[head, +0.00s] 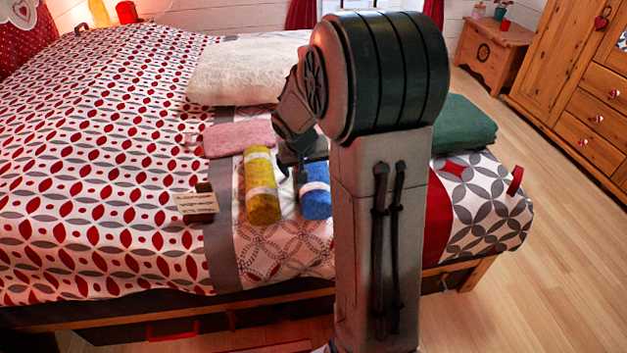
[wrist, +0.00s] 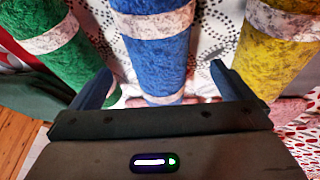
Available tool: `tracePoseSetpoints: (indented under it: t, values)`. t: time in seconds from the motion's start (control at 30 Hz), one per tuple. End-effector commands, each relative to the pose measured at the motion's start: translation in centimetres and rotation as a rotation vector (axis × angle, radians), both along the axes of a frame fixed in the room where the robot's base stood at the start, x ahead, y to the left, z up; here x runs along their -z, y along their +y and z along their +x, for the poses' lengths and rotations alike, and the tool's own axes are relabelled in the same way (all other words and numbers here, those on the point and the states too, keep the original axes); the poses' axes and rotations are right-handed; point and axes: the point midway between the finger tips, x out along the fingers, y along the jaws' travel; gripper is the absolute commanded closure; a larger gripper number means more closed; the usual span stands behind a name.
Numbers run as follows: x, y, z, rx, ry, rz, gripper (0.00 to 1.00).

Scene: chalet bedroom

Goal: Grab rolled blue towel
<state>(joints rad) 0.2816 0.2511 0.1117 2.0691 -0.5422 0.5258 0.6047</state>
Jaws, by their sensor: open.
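The rolled blue towel (head: 315,203) lies on the bed with a pale band around it, partly hidden by my arm in the head view. In the wrist view the blue towel (wrist: 160,60) runs up the middle, between the two finger lines. My gripper (wrist: 160,80) is open, with one finger on each side of the towel. In the head view my gripper (head: 298,178) is over the far end of the towel. Whether the fingers touch the towel I cannot tell.
A rolled yellow towel (head: 260,190) lies to the left of the blue one. A rolled green towel (wrist: 60,45) lies on its other side. A folded pink towel (head: 238,139), a folded green towel (head: 465,123), a small card (head: 197,203) and a white pillow (head: 238,72) are on the bed.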

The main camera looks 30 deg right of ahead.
Motion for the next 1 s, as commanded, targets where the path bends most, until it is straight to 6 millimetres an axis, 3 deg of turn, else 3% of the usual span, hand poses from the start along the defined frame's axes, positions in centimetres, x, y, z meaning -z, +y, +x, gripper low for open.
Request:
tracePoseSetpoints:
  t: [0.27,0.6,0.83,0.87,1.0]
  values:
    - [1.8,-0.6,0.5,-0.001,0.001,0.000,0.00]
    - [6.0,-2.0,1.6,-0.001,0.001,0.000,0.00]
    - [6.0,-2.0,1.7,-0.001,0.000,0.000,0.00]
    - [6.0,-2.0,1.7,-0.001,0.000,0.000,0.06]
    - [6.0,-2.0,1.6,-0.001,0.000,0.000,0.44]
